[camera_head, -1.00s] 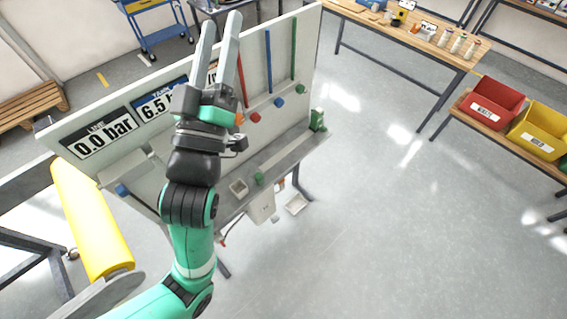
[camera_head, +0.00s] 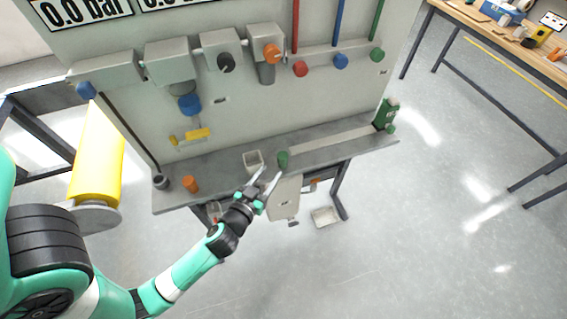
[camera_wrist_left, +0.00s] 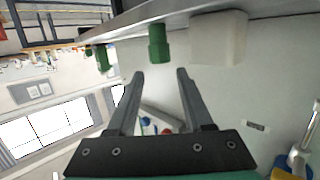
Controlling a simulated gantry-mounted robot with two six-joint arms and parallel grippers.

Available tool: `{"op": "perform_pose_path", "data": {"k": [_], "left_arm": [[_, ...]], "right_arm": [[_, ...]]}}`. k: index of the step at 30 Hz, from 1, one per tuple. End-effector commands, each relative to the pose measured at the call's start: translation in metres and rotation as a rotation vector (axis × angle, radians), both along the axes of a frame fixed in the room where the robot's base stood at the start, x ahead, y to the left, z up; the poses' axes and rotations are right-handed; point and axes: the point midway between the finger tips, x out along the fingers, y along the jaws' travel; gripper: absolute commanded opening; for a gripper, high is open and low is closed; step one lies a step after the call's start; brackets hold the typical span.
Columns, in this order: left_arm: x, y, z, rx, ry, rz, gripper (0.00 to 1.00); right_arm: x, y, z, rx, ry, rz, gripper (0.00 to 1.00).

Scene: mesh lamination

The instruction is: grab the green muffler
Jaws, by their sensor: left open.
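The green muffler (camera_head: 283,160) is a small green cylinder standing on the grey ledge of the panel, just right of a pale square cup. In the left wrist view the muffler (camera_wrist_left: 158,43) shows ahead of the fingertips, roughly centred between them. My left gripper (camera_head: 270,175) is open and empty, in front of the ledge and close to the muffler. Its two spread fingers also show in the left wrist view (camera_wrist_left: 160,74), with nothing between the tips. I cannot tell the exact gap to the muffler. My right gripper is not in view.
The pale square cup (camera_head: 253,160) stands close beside the muffler. An orange fitting (camera_head: 190,184) is farther left on the ledge (camera_head: 220,166). A green device (camera_head: 386,113) stands at its right end. Knobs and valves line the panel above.

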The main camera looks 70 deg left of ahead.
Motion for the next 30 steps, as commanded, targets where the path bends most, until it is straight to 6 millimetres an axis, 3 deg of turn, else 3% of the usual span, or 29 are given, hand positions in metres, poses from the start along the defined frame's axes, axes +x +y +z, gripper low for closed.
{"op": "perform_pose_path", "data": {"k": [5, 13, 21, 29, 30], "left_arm": [[0.026, 0.022, -0.005, 0.0, -0.001, 0.002, 0.51], [0.036, 0.03, -0.009, 0.0, -0.001, 0.001, 0.51], [0.068, 0.057, -0.018, -0.001, 0.0, 0.001, 0.51], [0.071, 0.059, -0.019, -0.001, -0.001, 0.0, 0.51], [0.071, 0.059, -0.019, -0.001, -0.001, 0.0, 0.46]], "right_arm": [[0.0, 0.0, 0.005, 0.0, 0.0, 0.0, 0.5], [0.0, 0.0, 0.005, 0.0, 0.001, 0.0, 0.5], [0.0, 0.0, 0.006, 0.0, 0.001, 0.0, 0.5], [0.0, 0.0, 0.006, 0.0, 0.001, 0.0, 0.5], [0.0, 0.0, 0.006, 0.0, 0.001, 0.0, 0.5]]}}
